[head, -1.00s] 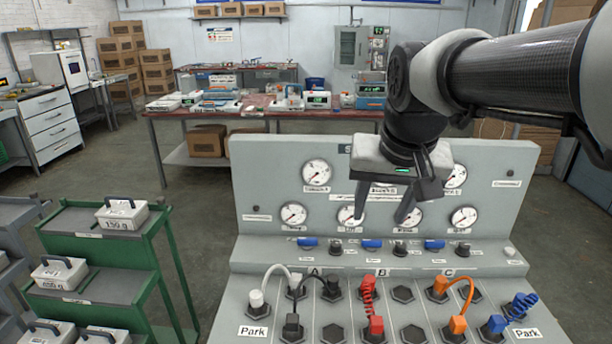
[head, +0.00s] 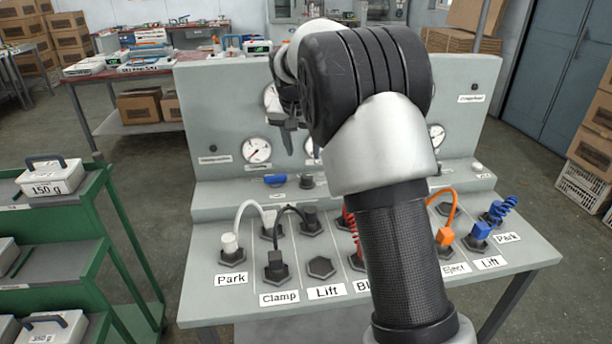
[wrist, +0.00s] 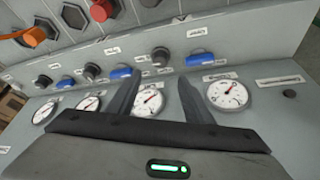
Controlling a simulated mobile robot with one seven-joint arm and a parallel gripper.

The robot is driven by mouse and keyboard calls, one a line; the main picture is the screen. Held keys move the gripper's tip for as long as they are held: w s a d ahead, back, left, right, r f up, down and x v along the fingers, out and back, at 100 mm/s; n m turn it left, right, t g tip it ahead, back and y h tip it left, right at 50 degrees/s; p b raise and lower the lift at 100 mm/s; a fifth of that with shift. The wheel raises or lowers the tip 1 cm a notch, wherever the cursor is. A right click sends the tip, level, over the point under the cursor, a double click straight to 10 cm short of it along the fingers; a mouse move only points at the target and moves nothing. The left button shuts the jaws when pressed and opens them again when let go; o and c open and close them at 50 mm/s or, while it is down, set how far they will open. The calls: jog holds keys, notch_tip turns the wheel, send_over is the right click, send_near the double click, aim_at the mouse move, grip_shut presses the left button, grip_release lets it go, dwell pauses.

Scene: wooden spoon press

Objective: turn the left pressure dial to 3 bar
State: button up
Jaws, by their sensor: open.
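The leftmost black dial (head: 307,181) is on the console's ledge, right of a blue lever; its setting is too small to read. In the wrist view, which shows the panel upside down, this dial (wrist: 160,56) lies just beyond the gap between my fingertips. My gripper (wrist: 160,77) is open and empty, its fingers on either side of a round gauge (wrist: 149,103). The leftmost gauge (head: 257,150) also shows in the wrist view (wrist: 227,94); I cannot read either value. My arm hides the middle of the panel in the head view.
Blue levers (wrist: 200,59) alternate with further black dials (wrist: 92,70) along the ledge. Hoses, a white one (head: 230,243) and an orange one (head: 446,236) among them, plug into the sloping deck. A green shelf cart (head: 95,210) with weights stands at left.

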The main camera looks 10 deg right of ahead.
aim_at(307, 176)
jog(key=b+x, duration=0.1)
jog(key=x, duration=1)
jog(key=shift+w+f+b, duration=0.15)
jog(key=shift+w+b, duration=0.05)
jog(key=shift+b, duration=0.15)
jog(key=c, duration=1)
jog(key=shift+c, duration=0.2)
